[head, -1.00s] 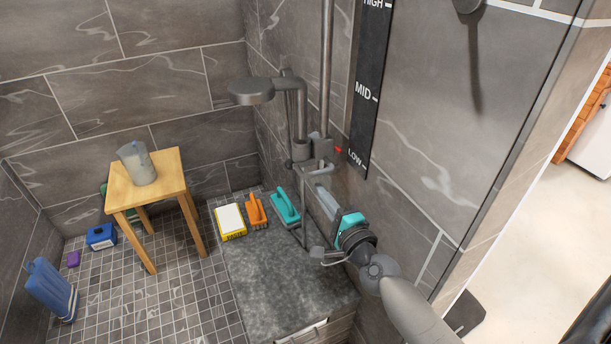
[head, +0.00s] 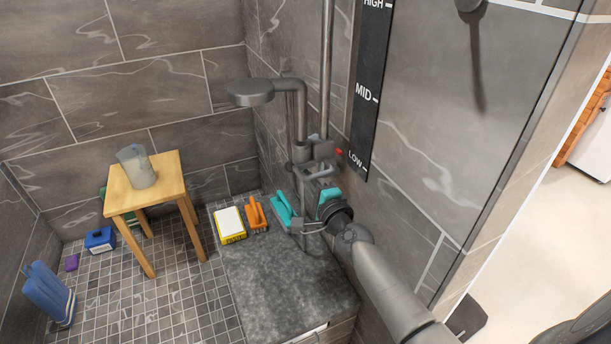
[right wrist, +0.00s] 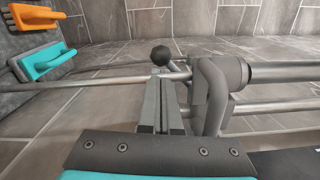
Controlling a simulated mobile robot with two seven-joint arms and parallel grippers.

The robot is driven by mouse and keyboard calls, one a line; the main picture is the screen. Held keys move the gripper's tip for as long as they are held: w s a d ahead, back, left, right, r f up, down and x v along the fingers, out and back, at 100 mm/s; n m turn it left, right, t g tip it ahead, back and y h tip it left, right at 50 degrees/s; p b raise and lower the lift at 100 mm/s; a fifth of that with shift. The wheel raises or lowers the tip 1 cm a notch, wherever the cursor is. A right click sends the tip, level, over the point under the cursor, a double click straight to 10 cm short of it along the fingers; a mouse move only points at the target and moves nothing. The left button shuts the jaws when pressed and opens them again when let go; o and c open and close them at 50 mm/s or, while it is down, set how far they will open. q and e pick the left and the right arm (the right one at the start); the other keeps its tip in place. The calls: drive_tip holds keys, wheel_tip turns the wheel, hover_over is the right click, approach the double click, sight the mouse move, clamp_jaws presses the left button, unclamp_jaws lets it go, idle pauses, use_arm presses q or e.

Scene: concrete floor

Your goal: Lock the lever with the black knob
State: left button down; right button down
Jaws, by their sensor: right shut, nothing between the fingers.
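The black knob (right wrist: 161,55) shows as a round dark ball in the right wrist view, just past my fingertips. I cannot tell whether they touch it. It sits near a thin horizontal metal bar beside the grey shower fitting (right wrist: 207,95). In the head view the fitting (head: 303,152) is on the wall at the foot of the riser pipe, with a red part (head: 339,152) beside it. I cannot make out the knob there. My right gripper (right wrist: 160,78) is shut and empty; in the head view it (head: 312,175) is close below the fitting. My left gripper is not in view.
Teal (head: 283,210) and orange (head: 256,214) handled tools and a yellow-white box (head: 229,223) lie on the grey ledge (head: 270,275). A wooden stool (head: 170,185) holds a clear jug (head: 136,166). A shower head (head: 251,93) hangs above. The tiled wall stands close right.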

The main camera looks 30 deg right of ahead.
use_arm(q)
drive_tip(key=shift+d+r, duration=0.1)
use_arm(e)
drive_tip(key=shift+a+r, duration=0.1)
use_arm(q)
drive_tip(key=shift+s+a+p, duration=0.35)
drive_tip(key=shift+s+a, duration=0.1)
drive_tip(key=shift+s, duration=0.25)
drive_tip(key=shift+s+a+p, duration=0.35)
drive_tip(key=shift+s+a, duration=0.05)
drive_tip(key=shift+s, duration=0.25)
use_arm(e)
drive_tip(key=shift+a+r+m, duration=0.3)
drive_tip(key=shift+m, duration=0.4)
drive_tip(key=shift+a+r+m, duration=0.3)
drive_tip(key=shift+m, duration=0.4)
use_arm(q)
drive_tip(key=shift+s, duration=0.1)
use_arm(e)
drive_tip(key=shift+s, duration=0.1)
